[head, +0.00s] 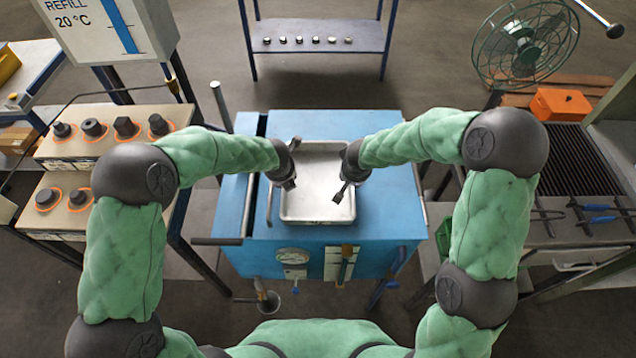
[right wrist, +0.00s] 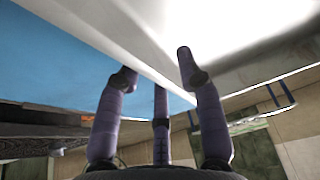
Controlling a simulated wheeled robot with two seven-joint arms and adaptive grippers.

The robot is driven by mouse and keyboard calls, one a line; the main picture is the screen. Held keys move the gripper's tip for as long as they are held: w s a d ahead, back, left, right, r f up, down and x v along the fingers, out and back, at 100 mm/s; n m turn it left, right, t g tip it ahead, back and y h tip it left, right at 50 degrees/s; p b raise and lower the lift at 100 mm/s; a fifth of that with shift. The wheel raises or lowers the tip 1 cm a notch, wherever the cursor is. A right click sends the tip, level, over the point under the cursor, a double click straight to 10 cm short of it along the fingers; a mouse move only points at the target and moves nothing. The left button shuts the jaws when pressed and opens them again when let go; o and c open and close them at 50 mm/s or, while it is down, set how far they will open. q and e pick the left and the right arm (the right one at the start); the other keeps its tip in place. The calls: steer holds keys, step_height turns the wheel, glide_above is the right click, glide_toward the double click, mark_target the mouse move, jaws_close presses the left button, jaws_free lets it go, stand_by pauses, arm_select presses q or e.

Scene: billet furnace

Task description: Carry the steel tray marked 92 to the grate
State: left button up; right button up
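A shallow steel tray (head: 318,208) lies on the blue cabinet top; no number is readable on it. My left gripper (head: 286,182) is at the tray's left wall; its finger gap is too small to tell. My right gripper (head: 347,188) is at the right wall with its fingers apart. In the right wrist view, the right gripper's spread fingers (right wrist: 155,75) are on both sides of the tray wall (right wrist: 145,52), with a gap between the tips; contact is unclear. A dark ribbed grate (head: 568,160) is at the right.
Tongs with blue handles (head: 600,213) lie in front of the grate. An orange box (head: 560,104) and a green fan (head: 525,45) stand behind it. Racks with dark knobs (head: 115,140) are at the left. A floor gap separates the blue cabinet (head: 385,215) from the right bench.

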arm_select(q)
steer(key=shift+w+f, duration=0.15)
steer(key=shift+f, duration=0.2)
arm_select(e)
steer(key=shift+w+f, duration=0.15)
steer(key=shift+f, duration=0.2)
arm_select(q)
jaws_close()
arm_select(e)
jaws_close()
arm_select(q)
steer(key=shift+r, duration=0.25)
arm_select(e)
steer(key=shift+r, duration=0.2)
